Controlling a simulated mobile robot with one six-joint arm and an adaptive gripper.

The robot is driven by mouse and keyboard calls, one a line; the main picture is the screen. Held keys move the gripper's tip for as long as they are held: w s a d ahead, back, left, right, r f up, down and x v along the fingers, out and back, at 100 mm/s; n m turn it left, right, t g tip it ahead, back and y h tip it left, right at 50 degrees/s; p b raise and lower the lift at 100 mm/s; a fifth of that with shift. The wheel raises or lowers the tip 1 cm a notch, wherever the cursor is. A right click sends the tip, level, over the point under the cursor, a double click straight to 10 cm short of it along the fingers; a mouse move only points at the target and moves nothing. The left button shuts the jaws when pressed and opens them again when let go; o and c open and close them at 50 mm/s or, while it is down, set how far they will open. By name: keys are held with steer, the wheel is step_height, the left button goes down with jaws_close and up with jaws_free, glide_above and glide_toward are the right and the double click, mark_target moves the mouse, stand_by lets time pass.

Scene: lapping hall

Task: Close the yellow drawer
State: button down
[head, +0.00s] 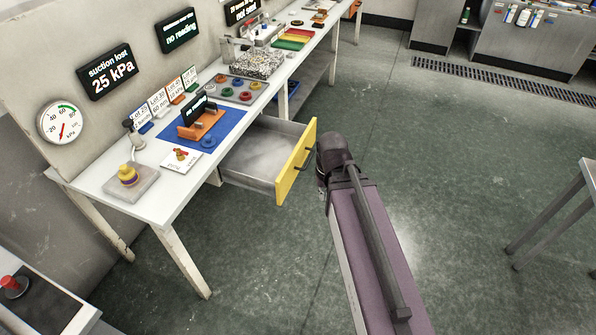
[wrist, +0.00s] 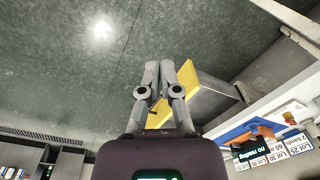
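The yellow drawer front (head: 296,163) belongs to a grey drawer that stands pulled out from under the white workbench. The drawer's inside looks empty. A dark bar handle (head: 306,160) is on its outer face. My wrist and arm are just right of the front in the head view, and my gripper's fingers are hidden there. In the wrist view, my gripper (wrist: 160,66) has its two fingers together, with nothing visible between them. The yellow front (wrist: 192,84) shows behind and right of the fingers. I cannot tell whether they touch it.
The workbench (head: 97,187) carries a blue mat (head: 229,121), small signs, coloured rings and a yellow-topped weight (head: 127,174). Open green floor (head: 450,170) lies to the right. A metal table (head: 572,190) stands at the far right.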

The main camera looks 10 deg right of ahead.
steer(key=w+a+f+m+t+y+b, duration=0.15)
steer(key=w+f+y+b, duration=0.25)
steer(key=w+f+b, duration=0.5)
steer(key=m+t+y+b, duration=0.4)
steer(key=t+y+b, duration=0.5)
steer(key=b, duration=2.7)
glide_toward(293, 170)
steer(key=s+d+g+y, duration=0.2)
steer(key=s+d, duration=0.1)
steer(key=d, duration=0.2)
steer(key=shift+w+d+f+m+t+b, duration=0.15)
steer(key=shift+d+m+t+b, duration=0.1)
steer(key=shift+d+b, duration=0.25)
steer(key=shift+a, duration=0.2)
steer(key=x, duration=1.4)
steer(key=shift+w+d, duration=0.1)
steer(key=shift+w, duration=0.05)
